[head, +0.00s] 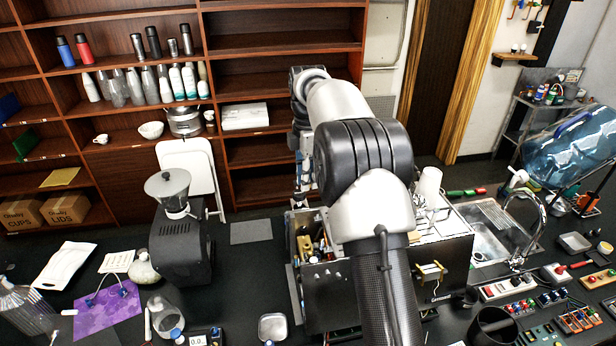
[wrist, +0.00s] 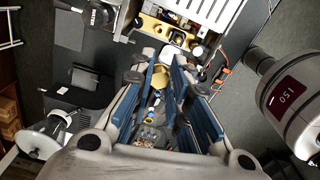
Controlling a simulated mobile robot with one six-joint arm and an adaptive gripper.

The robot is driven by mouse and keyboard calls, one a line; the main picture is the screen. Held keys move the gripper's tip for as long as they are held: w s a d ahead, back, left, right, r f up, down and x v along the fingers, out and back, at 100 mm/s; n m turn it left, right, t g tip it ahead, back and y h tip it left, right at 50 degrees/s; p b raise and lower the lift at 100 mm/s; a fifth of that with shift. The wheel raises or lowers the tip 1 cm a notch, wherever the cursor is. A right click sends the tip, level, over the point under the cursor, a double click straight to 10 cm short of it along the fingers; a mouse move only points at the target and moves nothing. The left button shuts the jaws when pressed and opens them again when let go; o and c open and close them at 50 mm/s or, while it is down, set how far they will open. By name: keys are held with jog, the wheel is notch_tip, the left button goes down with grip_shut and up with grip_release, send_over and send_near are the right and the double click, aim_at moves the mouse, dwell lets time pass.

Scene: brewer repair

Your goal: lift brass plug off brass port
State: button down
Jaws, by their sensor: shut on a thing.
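My gripper (wrist: 168,80) points down over the open brewer (head: 327,303), and its blue-sided fingers are close together. Between the fingertips is a small yellow-gold piece, the brass plug (wrist: 167,74), which the jaws hold. Brass fittings (wrist: 151,27) show inside the brewer just beyond the fingertips. I cannot tell which of them is the brass port, or whether the plug still touches it. In the head view my arm covers much of the brewer, and the plug cannot be made out there.
A black grinder (head: 181,250) stands left of the brewer, with a grey mat (head: 251,232) between them. A purple mat (head: 110,312) lies at the front left. The sink and its tap (head: 526,222) are on the right. Shelves stand behind the counter.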

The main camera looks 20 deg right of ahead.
jog(key=shift+r+p, duration=0.7)
jog(key=shift+r, duration=0.6)
jog(key=shift+r, duration=2)
jog(key=shift+a, duration=0.1)
jog(key=a+r, duration=0.2)
jog(key=a, duration=0.9)
jog(key=shift+s+a, duration=0.15)
jog(key=shift+s, duration=0.2)
